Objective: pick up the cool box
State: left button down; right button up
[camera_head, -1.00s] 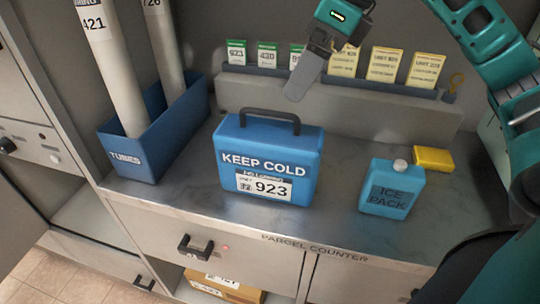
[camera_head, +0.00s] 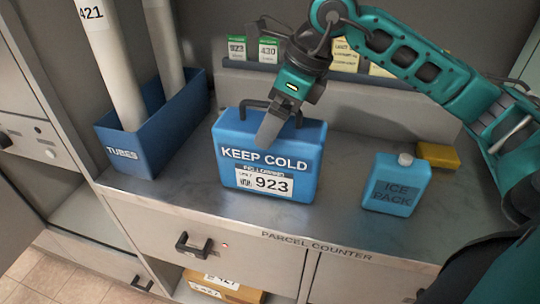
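The cool box (camera_head: 266,175) is blue, marked "KEEP COLD" and "923", and stands upright on the parcel counter. Its dark handle (camera_head: 256,104) is raised on top. My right gripper (camera_head: 271,130) comes in from the right, pointing down at the handle. Its finger covers the right part of the handle and overlaps the top front of the box. I cannot tell whether the fingers are open or shut, or whether they touch the handle. My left gripper is not in view.
A blue ice pack (camera_head: 396,190) and a yellow block (camera_head: 438,155) stand to the right on the counter (camera_head: 340,215). A blue bin of tubes (camera_head: 150,142) is at the left. A rack (camera_head: 350,100) with cards runs behind the box.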

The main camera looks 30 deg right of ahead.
jog(key=shift+c, duration=0.2)
jog(key=c, duration=1.4)
jog(key=shift+w, duration=0.1)
jog(key=shift+c, duration=1.4)
jog(key=shift+r, duration=0.15)
